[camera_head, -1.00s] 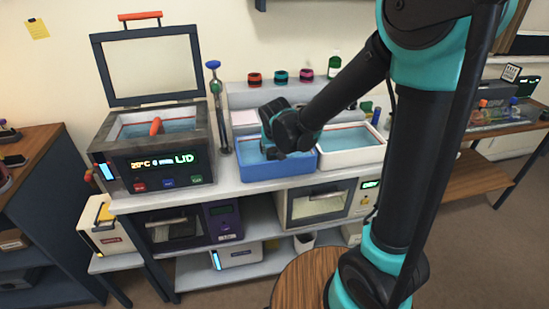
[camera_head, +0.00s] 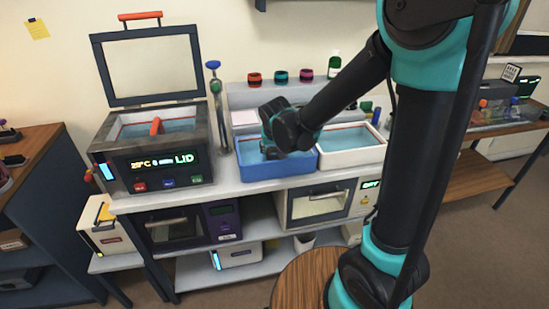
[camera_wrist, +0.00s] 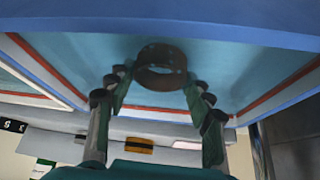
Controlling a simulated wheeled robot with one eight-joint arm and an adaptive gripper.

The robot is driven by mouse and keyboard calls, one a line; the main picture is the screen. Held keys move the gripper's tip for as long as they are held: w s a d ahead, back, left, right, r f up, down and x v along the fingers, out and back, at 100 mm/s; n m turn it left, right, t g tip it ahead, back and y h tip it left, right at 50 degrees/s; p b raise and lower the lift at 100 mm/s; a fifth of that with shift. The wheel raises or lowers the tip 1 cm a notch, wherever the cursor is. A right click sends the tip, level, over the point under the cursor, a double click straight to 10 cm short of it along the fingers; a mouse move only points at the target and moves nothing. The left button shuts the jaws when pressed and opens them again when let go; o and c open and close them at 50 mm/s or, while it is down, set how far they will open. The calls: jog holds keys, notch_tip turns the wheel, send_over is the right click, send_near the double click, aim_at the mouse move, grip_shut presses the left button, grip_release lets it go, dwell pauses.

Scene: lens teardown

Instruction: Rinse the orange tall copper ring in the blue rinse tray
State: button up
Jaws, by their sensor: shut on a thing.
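The blue rinse tray (camera_head: 275,172) stands on the bench in the head view, filled with water. Its blue rim (camera_wrist: 250,22) crosses the top of the wrist view. My gripper (camera_head: 271,154) reaches down into this tray. In the wrist view my gripper (camera_wrist: 160,80) is shut on a dark copper-brown ring (camera_wrist: 162,78), with a finger on each side. The ring is over the water area inside the tray walls. Its orange colour is hard to make out in the shade, and I cannot tell how deep it sits. The head view hides the ring behind my wrist.
A white tray (camera_head: 358,158) with water adjoins the blue tray on the right. An open-lidded heated bath (camera_head: 112,148) stands at left, with a bottle-topped rod (camera_head: 216,95) between. Orange (camera_head: 254,79), teal (camera_head: 280,77) and magenta (camera_head: 306,74) rings sit on the rear ledge.

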notch_tip(320, 180, up, 10)
jog(key=shift+f, duration=0.15)
dwell(0.9)
dwell(1.2)
